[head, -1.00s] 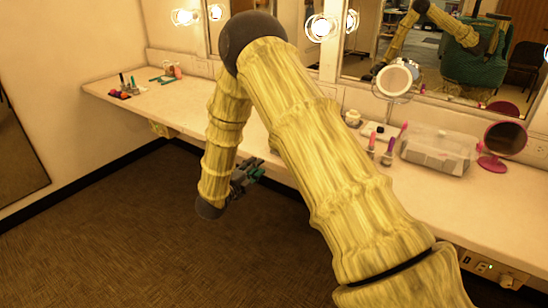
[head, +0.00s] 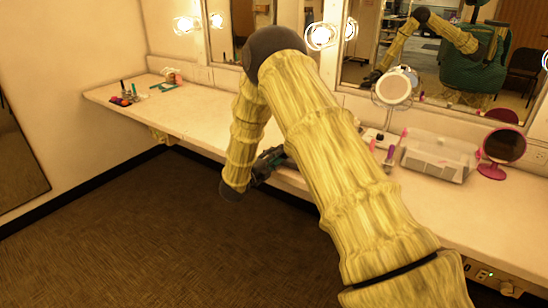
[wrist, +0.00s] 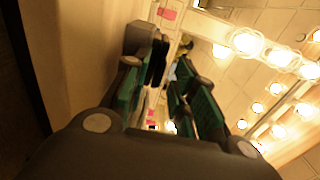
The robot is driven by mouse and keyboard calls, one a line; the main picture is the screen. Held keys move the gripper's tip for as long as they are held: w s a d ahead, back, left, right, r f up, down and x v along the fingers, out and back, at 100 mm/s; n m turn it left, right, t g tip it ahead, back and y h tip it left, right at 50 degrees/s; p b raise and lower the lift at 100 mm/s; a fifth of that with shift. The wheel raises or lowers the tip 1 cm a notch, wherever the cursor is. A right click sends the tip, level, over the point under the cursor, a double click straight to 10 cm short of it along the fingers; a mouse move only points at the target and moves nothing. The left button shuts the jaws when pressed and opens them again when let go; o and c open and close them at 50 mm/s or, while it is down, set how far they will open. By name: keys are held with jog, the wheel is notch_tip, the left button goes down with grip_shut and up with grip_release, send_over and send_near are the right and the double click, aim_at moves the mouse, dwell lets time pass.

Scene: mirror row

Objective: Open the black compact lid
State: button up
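My gripper (head: 270,163) is at the front edge of the counter, left of the clear box, partly overlapping the counter in the head view. In the wrist view its two green and black fingers (wrist: 167,80) stand apart with a gap between them, and nothing is clearly held. A dark grey, box-like shape (wrist: 140,37) shows just past the left finger; I cannot tell whether it is the compact or part of the finger. I cannot make out the black compact for sure in the head view; my arm hides part of the counter.
A clear box (head: 438,156), a pink-framed mirror (head: 503,146), a round white mirror (head: 393,87) and upright lipsticks (head: 388,158) stand on the right of the counter (head: 200,112). A dark palette (head: 122,101) lies at the far left. Lit wall mirrors line the back.

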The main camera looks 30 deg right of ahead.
jog(key=shift+d, duration=0.15)
grip_shut()
jog(key=shift+r, duration=0.15)
